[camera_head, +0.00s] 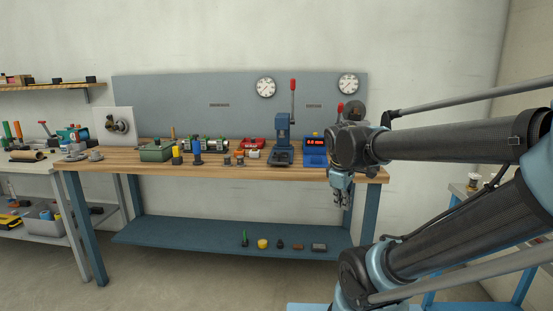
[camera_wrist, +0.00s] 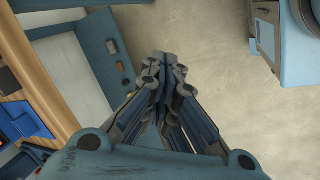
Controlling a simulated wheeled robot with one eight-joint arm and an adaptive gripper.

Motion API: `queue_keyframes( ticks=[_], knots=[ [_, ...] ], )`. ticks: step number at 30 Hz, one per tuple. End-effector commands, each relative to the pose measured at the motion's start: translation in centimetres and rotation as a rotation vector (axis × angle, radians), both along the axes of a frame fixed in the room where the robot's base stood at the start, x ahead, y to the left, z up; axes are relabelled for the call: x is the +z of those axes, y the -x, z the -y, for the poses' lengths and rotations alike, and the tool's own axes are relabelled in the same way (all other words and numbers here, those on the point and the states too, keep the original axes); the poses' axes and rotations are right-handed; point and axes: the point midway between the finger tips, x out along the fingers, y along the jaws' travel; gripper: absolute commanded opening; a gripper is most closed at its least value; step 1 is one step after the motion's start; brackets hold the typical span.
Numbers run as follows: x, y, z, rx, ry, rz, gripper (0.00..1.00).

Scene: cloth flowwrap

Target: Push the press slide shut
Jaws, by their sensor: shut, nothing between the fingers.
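The blue press (camera_head: 282,142) with an upright red-handled lever stands on the wooden workbench (camera_head: 130,165), right of its middle. Its slide is too small to tell apart in the head view. My gripper (camera_head: 341,202) hangs off the bench's front right, pointing down, to the right of the press and apart from it. In the wrist view the fingers of my gripper (camera_wrist: 165,62) are together with nothing between them. The floor shows beyond them. Blue parts on the bench top appear at the left edge of the wrist view, but I cannot tell whether they belong to the press.
A blue device with a red display (camera_head: 315,143) stands right of the press. A red box (camera_head: 252,143), a green box (camera_head: 155,151) and small parts lie to the left. A lower blue shelf (camera_head: 170,231) holds several small items. Floor in front is clear.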

Motion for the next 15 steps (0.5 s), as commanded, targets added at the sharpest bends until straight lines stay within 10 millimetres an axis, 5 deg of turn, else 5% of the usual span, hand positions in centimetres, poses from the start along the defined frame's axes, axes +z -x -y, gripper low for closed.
queue_keyframes(
  ticks=[8,15],
  knots=[
    [6.2,-9.1,-7.3,0.704,0.339,0.02,0.0],
    [10.4,-15.3,-16.5,1.263,0.672,0.026,0.0]
  ],
)
